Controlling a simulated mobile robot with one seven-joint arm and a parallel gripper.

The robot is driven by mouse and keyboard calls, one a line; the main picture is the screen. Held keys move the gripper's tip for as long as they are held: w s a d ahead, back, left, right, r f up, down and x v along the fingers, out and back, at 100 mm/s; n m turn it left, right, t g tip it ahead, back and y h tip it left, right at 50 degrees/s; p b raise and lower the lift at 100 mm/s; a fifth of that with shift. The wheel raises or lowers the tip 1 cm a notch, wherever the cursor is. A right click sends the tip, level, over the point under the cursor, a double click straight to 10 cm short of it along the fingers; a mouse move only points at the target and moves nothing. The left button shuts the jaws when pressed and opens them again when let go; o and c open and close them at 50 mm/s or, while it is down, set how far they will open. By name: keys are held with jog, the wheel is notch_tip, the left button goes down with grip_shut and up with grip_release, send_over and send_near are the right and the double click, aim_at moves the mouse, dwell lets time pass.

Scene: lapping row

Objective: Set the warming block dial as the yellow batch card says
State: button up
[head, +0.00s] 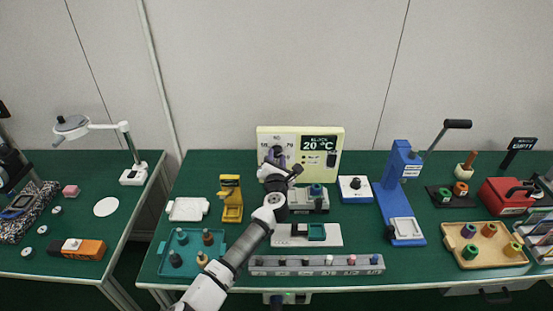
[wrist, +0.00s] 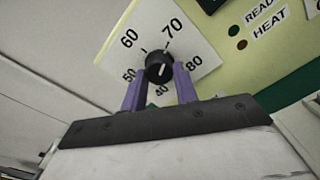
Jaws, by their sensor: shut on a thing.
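The warming block's cream panel (head: 338,137) stands at the back middle in the head view, with a display reading "BLOCK 20 °C" (head: 319,144). Its dial is a black knob (wrist: 158,66) on a white scale plate (wrist: 196,48) marked 40 to 80. My gripper (wrist: 160,75) is shut on the knob, with purple fingers on both sides of it. The white pointer mark points up and slightly right in the wrist view, roughly towards 70; the exact setting is hard to tell. In the head view my gripper (head: 276,158) covers part of the scale. I cannot make out a yellow batch card.
The wrist view shows READY (wrist: 233,30) and HEAT (wrist: 242,44) lamps beside the scale. A yellow stand (head: 231,200) and white box (head: 188,209) are left of my arm. A blue press (head: 398,190) stands right. A labelled grey rail (head: 317,265) lies in front.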

jog(key=o, duration=1)
jog(key=shift+c, duration=0.2)
jog(key=s+b, duration=0.3)
jog(key=s, duration=1.1)
jog(key=shift+b, duration=0.4)
jog(key=shift+w, duration=0.1)
